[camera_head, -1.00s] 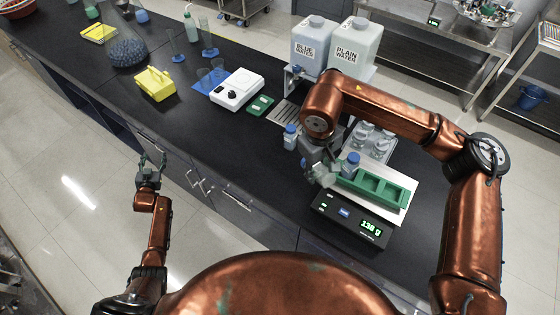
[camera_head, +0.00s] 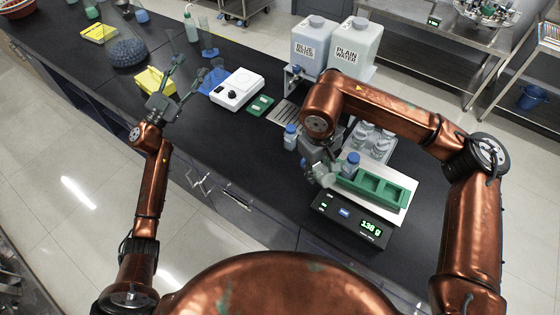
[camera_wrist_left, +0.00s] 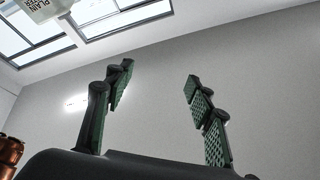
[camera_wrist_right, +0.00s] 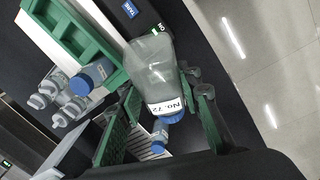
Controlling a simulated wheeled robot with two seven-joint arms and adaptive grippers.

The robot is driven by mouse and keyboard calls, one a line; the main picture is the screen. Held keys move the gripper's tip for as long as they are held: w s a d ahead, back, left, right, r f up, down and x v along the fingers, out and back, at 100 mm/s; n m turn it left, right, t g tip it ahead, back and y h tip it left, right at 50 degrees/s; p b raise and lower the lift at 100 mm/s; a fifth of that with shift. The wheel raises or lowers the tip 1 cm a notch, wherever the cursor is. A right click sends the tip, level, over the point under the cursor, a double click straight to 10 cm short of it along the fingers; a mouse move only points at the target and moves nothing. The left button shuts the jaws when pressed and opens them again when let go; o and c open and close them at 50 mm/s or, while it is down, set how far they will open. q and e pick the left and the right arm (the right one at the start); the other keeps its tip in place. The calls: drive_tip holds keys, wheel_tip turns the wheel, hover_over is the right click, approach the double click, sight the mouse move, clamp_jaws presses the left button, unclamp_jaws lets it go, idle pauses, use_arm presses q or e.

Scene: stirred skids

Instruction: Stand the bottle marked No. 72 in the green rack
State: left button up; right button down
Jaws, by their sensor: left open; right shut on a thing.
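The bottle marked No. 72 (camera_wrist_right: 150,70), clear with a blue cap, is in my right gripper (camera_wrist_right: 165,112) in the right wrist view. In the head view my right gripper (camera_head: 322,172) is shut on it just left of the green rack (camera_head: 383,190), mostly hiding it. The rack also shows in the right wrist view (camera_wrist_right: 85,45). Another blue-capped bottle (camera_head: 350,165) stands at the rack's left end; the right wrist view shows it too (camera_wrist_right: 92,76). My left gripper (camera_head: 168,88) is open and empty, above the bench near the yellow rack (camera_head: 147,78).
A scale (camera_head: 345,222) with a lit display is at the bench's front edge, beside the rack. A blue-capped bottle (camera_head: 291,137) stands left of my right gripper. Several clear bottles (camera_head: 368,140) stand behind the rack. A white device (camera_head: 237,90) sits mid-bench. Bench room in front of it is clear.

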use_arm(q)
drive_tip(key=s+d+r+m+g+h, duration=0.3)
drive_tip(key=s+d+m+g, duration=0.4)
drive_tip(key=d, duration=0.5)
drive_tip(key=s+d+r+m+g+h, duration=0.3)
drive_tip(key=s+d+m+g, duration=0.4)
drive_tip(key=d, duration=0.5)
drive_tip(key=s+d+f+y, duration=0.4)
drive_tip(key=s+f+y, duration=0.1)
drive_tip(key=s+f, duration=0.15)
drive_tip(key=s+d+f+y, duration=0.3)
drive_tip(key=s+f+y, duration=0.1)
drive_tip(key=s+f, duration=0.25)
drive_tip(key=shift+n, duration=0.5)
drive_tip(key=x, duration=1.2)
drive_tip(key=shift+s+a+f, duration=0.15)
drive_tip(key=shift+s+f, duration=0.15)
drive_tip(key=shift+f, duration=0.1)
